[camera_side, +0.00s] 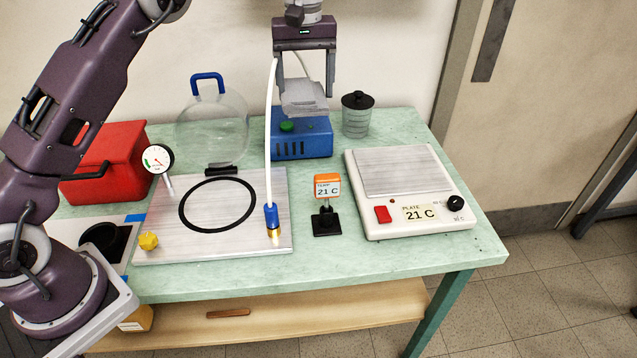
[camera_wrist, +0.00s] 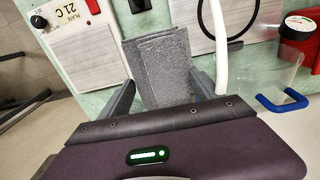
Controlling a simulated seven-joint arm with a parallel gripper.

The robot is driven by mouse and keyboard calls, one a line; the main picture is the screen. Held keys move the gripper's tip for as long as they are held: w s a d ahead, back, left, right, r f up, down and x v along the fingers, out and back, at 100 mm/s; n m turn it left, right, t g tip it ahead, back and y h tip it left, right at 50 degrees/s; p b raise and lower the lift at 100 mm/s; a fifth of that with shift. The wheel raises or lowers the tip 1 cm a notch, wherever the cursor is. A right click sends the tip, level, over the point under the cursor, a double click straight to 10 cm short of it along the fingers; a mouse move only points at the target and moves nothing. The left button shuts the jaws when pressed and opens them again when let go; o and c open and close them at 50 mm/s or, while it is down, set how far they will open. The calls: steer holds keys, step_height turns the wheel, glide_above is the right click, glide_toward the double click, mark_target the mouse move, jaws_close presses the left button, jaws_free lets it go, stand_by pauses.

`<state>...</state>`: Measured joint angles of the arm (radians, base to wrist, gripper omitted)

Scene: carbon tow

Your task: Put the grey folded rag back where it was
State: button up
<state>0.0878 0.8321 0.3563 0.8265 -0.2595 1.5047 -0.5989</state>
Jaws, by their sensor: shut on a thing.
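The grey folded rag (camera_side: 305,97) is held in my gripper (camera_side: 305,90) above the back of the green table, in front of and over the blue box. In the wrist view the rag (camera_wrist: 160,70) lies between the two fingers of my gripper (camera_wrist: 160,98), which are shut on it. The rag hangs clear of the table top. In the side view it covers part of the blue box's upper edge.
A blue box (camera_side: 302,142) with a green button stands below the rag, beside a lidded jar (camera_side: 357,115). A hose (camera_side: 269,130), glass dome (camera_side: 212,130) and metal plate (camera_side: 160,235) are at left.

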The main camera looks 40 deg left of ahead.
mark_target(319, 96)
steer(key=shift+w+d+f, duration=0.25)
steer(key=shift+d+f, duration=0.15)
steer(key=shift+d, duration=0.25)
steer(key=shift+w+d+f, duration=0.25)
steer(key=shift+d+f, duration=0.1)
steer(key=shift+d, duration=0.25)
step_height(319, 96, down, 20)
steer(key=shift+a+f, duration=0.1)
steer(key=o, duration=1.6)
steer(key=shift+o, duration=0.2)
step_height(319, 96, up, 12)
steer(key=shift+s, duration=0.15)
